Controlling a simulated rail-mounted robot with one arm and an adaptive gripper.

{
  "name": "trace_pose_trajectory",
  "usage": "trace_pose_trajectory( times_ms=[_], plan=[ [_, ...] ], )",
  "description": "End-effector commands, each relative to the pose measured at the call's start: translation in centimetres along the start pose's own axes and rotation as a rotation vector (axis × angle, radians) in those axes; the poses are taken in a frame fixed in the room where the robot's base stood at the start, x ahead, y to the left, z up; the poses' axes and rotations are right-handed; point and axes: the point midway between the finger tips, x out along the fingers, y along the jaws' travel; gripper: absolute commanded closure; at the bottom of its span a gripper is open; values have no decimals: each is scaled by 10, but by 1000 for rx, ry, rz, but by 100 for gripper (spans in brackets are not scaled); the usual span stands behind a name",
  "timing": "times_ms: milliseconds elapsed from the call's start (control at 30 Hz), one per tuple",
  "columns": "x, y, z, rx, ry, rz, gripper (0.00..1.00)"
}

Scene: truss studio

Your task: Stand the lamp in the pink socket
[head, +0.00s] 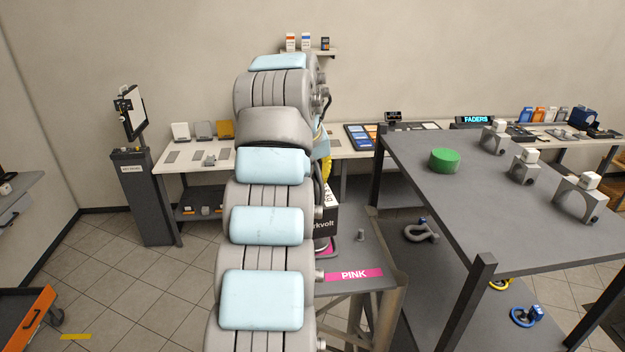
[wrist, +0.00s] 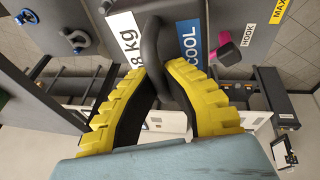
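The lamp (head: 322,222) has a dark body with a white "rkvolt" label, partly hidden behind my arm in the head view. In the wrist view its dark curved handle (wrist: 151,45) passes between the yellow fingers of my gripper (wrist: 165,78), which press in on it from both sides. White "8 kg" and blue "COOL" labels show beside the handle. Below the lamp is a grey stand with a pink "PINK" label (head: 354,275). A pink edge shows just under the lamp; the socket is mostly hidden. I cannot tell whether the lamp touches it.
A dark grey table (head: 440,205) stands right of the stand, bearing a green disc (head: 444,160) and several grey clamps. Shackles lie below it. A bench (head: 200,157) runs along the back wall. An orange cart (head: 28,320) is at lower left.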

Motion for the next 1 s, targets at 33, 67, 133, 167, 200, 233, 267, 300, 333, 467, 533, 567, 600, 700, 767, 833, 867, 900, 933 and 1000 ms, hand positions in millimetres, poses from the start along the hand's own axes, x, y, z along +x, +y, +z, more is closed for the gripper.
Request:
trace_pose_trajectory(
  times_ms=[33,67,133,167,200,233,267,300,333,467,533,567,600,700,767,833,867,900,933,1000],
  plan=[
    [-2,1,-1,1,3,1,100],
    [-2,1,-1,1,3,1,100],
    [-2,1,-1,1,3,1,100],
    [-2,1,-1,1,3,1,100],
    [-2,1,-1,1,3,1,80],
    [-2,1,-1,1,3,1,71],
    [-1,1,-1,1,3,1,63],
    [-1,0,-1,1,3,1,63],
    [-1,0,0,0,2,1,63],
    [-1,0,0,0,1,1,63],
    [0,0,0,0,0,0,63],
    [0,0,0,0,0,0,63],
    [0,0,0,0,0,0,63],
    [0,0,0,0,0,0,63],
    [-2,0,0,0,0,0,63],
    [-4,1,-1,0,0,0,63],
    [-5,1,-2,1,0,0,63],
    [-6,2,-2,1,0,0,63],
    [-6,2,-2,1,0,0,63],
    [-17,4,-5,1,1,0,63]
  ],
)
